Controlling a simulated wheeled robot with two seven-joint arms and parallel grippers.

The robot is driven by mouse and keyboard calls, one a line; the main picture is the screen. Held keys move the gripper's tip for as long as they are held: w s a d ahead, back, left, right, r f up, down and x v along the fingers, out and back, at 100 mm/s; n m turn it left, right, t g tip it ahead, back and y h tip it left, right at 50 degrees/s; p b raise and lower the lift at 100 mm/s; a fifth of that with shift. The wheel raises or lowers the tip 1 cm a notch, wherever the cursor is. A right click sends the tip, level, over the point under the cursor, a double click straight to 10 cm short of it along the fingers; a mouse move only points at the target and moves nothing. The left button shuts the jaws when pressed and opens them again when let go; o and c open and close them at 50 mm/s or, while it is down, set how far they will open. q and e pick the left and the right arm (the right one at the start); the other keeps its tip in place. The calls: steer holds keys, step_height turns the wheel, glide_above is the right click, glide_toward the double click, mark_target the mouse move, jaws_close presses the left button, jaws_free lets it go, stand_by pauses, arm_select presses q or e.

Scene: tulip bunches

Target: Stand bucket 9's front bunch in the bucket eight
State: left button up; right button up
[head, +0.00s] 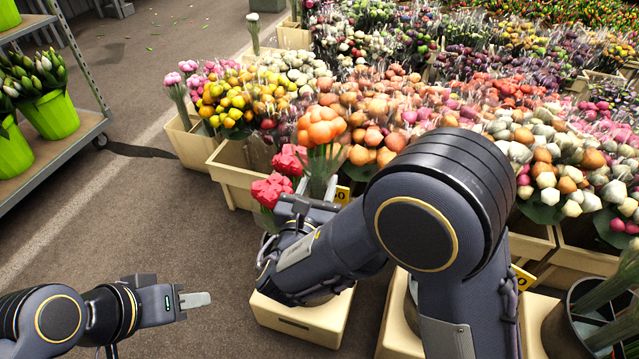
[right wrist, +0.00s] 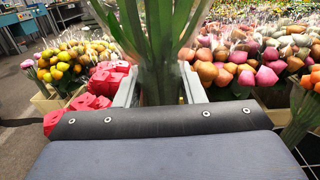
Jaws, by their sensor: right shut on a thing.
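An orange tulip bunch (head: 321,126) stands upright, its green stems inside my right gripper (head: 308,203). In the right wrist view its stems (right wrist: 158,50) run between the two fingers of the right gripper (right wrist: 160,92); the stem ends are hidden. Red bunches (head: 272,190) are close beside and behind the right gripper, and their red heads also show in the right wrist view (right wrist: 92,102). Whatever they stand in is hidden by my right arm. My left gripper (head: 195,300) is low at the left, seen side-on, away from the flowers. I cannot read bucket numbers eight or 9.
A cream box (head: 302,322) stands under my right forearm. A dark bucket (head: 568,322) with green stems is at the lower right. Wooden crates (head: 236,178) of tulips fill the back. A shelf (head: 70,143) with green pots is at the left. Floor between is clear.

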steer(key=shift+f+b, duration=6.15)
steer(key=shift+f, duration=4.9)
steer(key=o, duration=1.8)
steer(key=shift+o, duration=0.2)
steer(key=shift+s, duration=0.1)
